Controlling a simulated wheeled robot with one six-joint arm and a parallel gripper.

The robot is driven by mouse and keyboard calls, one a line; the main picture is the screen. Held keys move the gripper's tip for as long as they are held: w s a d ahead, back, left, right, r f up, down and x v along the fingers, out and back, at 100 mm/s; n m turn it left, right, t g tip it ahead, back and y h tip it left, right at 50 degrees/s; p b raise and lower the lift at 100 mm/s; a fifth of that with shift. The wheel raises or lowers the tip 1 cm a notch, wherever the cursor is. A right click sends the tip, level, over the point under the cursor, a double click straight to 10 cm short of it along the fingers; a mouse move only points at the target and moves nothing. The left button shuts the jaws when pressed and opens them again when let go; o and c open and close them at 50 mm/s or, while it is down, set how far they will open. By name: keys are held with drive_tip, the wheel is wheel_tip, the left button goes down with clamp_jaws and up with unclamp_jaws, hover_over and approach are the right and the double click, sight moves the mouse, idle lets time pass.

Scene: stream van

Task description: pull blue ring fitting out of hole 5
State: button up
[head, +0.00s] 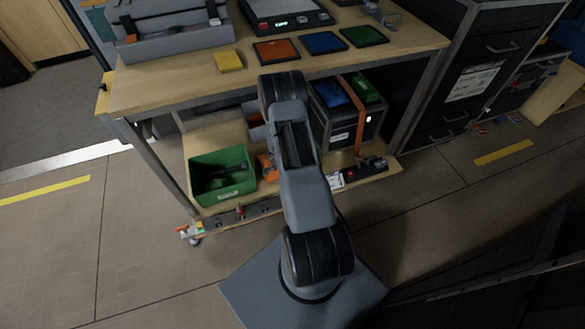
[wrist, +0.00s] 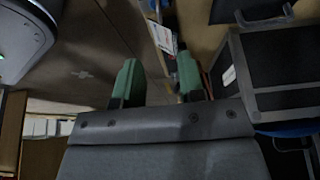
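In the wrist view my gripper (wrist: 159,78) shows two green-padded fingers standing apart with nothing held between them. In the head view my arm reaches toward the cart, and the gripper is hidden behind it. I cannot make out a blue ring fitting or a numbered hole 5 in either view. A dark strip (head: 222,217) with small fittings runs along the front edge of the cart's lower shelf, partly hidden by my arm. A small red fitting (head: 240,210) stands on it. The hole numbers are too small to read.
The cart's wooden top (head: 170,83) holds a grey toolbox (head: 175,38) and orange, blue and green trays (head: 325,42). A green bin (head: 222,175) and a dark crate (head: 345,128) stand on the lower shelf. Dark drawers (head: 480,70) stand at right. The floor at left is clear.

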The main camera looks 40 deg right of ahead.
drive_tip(key=b+x, duration=0.6)
drive_tip(key=x, duration=0.7)
drive_tip(key=shift+d, duration=0.1)
drive_tip(key=shift+c, duration=0.4)
clamp_jaws()
